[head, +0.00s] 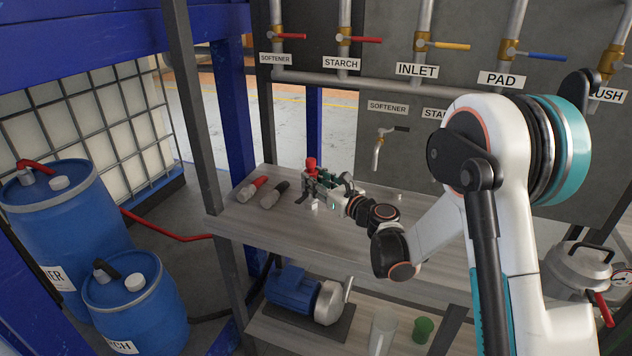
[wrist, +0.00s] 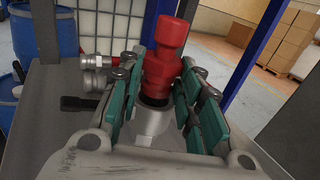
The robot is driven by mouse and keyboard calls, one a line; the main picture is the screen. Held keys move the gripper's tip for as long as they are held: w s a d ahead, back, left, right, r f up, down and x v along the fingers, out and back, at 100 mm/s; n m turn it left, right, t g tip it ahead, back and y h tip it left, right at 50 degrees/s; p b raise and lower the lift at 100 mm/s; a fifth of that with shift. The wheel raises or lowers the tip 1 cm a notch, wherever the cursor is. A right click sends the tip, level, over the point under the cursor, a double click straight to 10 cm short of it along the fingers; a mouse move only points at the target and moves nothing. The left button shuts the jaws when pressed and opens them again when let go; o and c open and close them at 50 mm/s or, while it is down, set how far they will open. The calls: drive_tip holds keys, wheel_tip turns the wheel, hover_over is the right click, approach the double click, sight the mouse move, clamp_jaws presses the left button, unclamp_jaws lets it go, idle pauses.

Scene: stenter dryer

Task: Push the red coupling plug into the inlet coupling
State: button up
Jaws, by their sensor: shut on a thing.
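The red coupling plug (wrist: 166,52) stands between the green-padded fingers of my gripper (wrist: 164,85), which is shut on it. In the wrist view the plug leans slightly. Its lower end is over the dark round mouth of a grey metal coupling (wrist: 154,122), and I cannot tell how far in it is. In the head view the plug's red top (head: 311,163) shows above my gripper (head: 318,184) over the bench. The fingers hide the lower part of the plug and most of the coupling there.
A red-ended hose coupling (head: 252,188) and a black-ended one (head: 274,194) lie on the grey bench (head: 245,228), left of my gripper. A small tap (head: 379,150) hangs from the panel behind. A blue pump (head: 292,288) sits on the lower shelf. Blue drums (head: 135,305) stand at left.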

drive_tip(key=shift+f+b, duration=0.35)
drive_tip(key=shift+r, duration=0.4)
drive_tip(key=shift+d, duration=0.1)
